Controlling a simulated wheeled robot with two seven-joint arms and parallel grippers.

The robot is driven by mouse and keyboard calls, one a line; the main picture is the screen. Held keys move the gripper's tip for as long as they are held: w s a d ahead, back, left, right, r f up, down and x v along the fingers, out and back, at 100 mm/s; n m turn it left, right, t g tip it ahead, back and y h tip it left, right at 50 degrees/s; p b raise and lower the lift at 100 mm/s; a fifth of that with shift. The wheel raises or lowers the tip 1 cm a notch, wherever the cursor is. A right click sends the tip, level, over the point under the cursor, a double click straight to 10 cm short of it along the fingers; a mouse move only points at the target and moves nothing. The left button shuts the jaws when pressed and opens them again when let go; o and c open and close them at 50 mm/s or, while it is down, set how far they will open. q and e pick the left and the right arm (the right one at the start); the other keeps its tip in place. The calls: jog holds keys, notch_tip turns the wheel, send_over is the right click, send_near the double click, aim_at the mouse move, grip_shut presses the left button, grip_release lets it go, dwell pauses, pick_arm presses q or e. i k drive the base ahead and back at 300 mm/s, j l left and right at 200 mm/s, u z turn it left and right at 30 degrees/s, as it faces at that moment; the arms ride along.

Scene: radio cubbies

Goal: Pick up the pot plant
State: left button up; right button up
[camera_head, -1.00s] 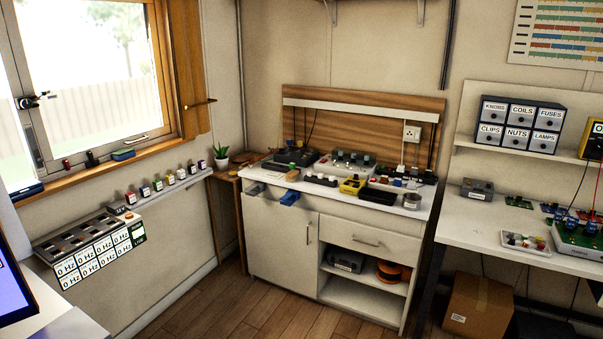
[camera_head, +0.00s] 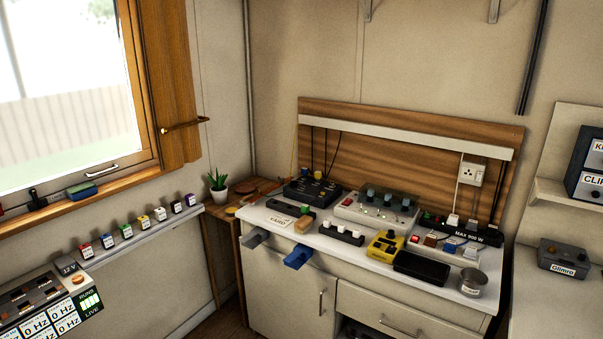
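The pot plant (camera_head: 219,187) is a small green spiky plant in a white pot. It stands upright on a small wooden corner table (camera_head: 226,214), between the wall shelf and the white cabinet. Neither of my grippers shows in the head view.
A white cabinet (camera_head: 285,288) right of the plant carries a black device (camera_head: 312,190), a yellow device (camera_head: 385,246), a black tray (camera_head: 422,268) and a power strip. A narrow wall shelf (camera_head: 150,234) with several small labelled boxes runs up to the plant's left. Some floor shows below.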

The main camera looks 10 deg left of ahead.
aim_at(219, 191)
jog(key=i+j+u, duration=0.1)
jog(key=i+u, duration=0.3)
jog(key=i, duration=1.05)
jog(key=i+j+z, duration=0.15)
jog(key=i, duration=0.2)
jog(key=i+j+z, duration=0.15)
jog(key=i, duration=0.15)
